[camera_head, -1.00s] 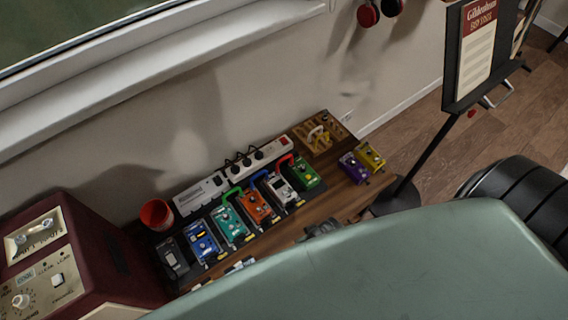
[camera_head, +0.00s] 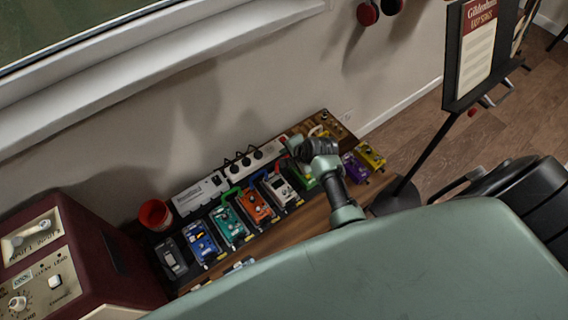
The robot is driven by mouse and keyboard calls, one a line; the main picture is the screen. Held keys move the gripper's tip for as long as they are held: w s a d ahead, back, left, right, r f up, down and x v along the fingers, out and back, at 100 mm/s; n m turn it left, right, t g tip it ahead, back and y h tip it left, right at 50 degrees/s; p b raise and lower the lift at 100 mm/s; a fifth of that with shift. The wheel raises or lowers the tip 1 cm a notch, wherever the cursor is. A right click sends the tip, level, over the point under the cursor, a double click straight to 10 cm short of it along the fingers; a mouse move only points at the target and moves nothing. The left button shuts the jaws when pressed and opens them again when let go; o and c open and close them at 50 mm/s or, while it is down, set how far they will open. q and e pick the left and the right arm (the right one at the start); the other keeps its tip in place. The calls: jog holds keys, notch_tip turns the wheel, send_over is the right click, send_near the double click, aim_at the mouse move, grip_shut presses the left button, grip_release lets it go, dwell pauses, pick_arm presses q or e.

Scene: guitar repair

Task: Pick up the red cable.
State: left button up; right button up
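The red cable (camera_head: 283,164) is a short patch lead between the white pedal (camera_head: 278,188) and the green pedal (camera_head: 303,180) on the wooden pedalboard. Only a little of it shows; my arm and gripper cover the rest. My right gripper (camera_head: 293,145) is over the far edge of the pedals, right by the cable, with its wrist above the green pedal. Its fingers are too small and hidden to tell whether they are open or touch the cable. My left gripper is out of view.
Orange, teal and blue pedals line up to the left, with a white power strip (camera_head: 254,158) behind them. Purple and yellow pedals (camera_head: 371,156) sit right. A red cup (camera_head: 155,214), maroon amplifier (camera_head: 60,262) and music stand (camera_head: 428,160) stand around the board.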

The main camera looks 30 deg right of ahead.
jog(key=x, duration=0.4)
jog(key=shift+f, duration=0.15)
grip_shut()
